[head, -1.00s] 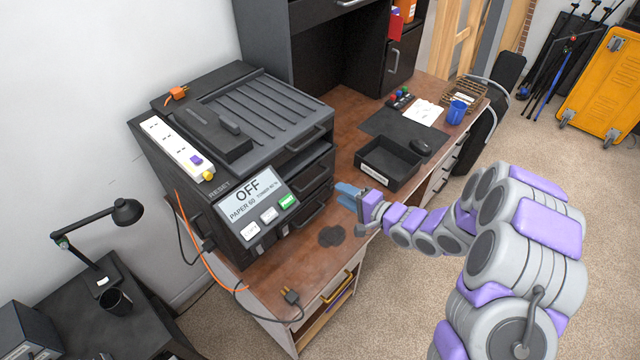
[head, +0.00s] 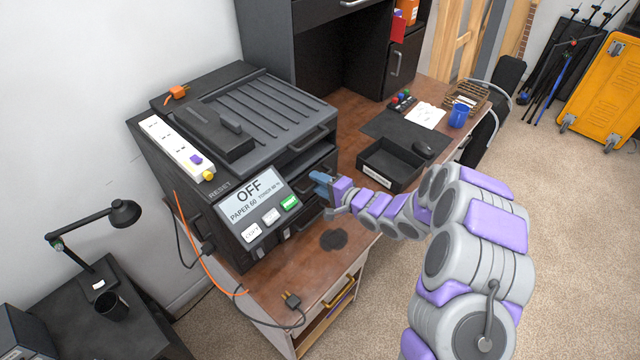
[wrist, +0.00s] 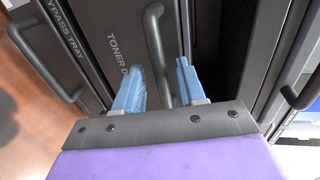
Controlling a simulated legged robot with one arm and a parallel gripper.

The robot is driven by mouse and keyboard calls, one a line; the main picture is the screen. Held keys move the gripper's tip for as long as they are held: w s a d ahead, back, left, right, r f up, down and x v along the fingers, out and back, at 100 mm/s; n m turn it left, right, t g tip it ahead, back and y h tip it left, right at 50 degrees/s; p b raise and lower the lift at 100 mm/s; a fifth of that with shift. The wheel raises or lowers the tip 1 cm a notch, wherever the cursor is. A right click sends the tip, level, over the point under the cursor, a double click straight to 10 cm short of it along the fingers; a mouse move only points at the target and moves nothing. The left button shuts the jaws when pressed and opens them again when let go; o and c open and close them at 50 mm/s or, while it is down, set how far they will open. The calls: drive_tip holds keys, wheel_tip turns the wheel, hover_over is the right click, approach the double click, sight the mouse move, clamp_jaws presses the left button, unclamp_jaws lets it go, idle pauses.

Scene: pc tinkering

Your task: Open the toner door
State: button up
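The dark grey printer (head: 225,135) stands on the wooden desk at left. Its screen reads OFF. In the wrist view, the toner door (wrist: 120,50) carries the partly hidden label "TONER D". Its curved bar handle (wrist: 156,45) runs down between my two blue fingertips. My gripper (head: 324,184) is at the printer's front, also seen in the wrist view (wrist: 158,88). The fingers are apart, one on each side of the handle, with gaps visible; contact is not clear. In the head view, my gripper hides part of the front.
In the wrist view, the bypass tray (wrist: 62,45) with its own handle is at left, and a dark recess (wrist: 222,55) lies at right. A black open box (head: 385,170) sits on the desk right of my gripper. A loose plug (head: 291,300) lies near the desk's front edge.

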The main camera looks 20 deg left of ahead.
drive_tip(key=shift+d, duration=0.35)
drive_tip(key=c, duration=0.3)
clamp_jaws()
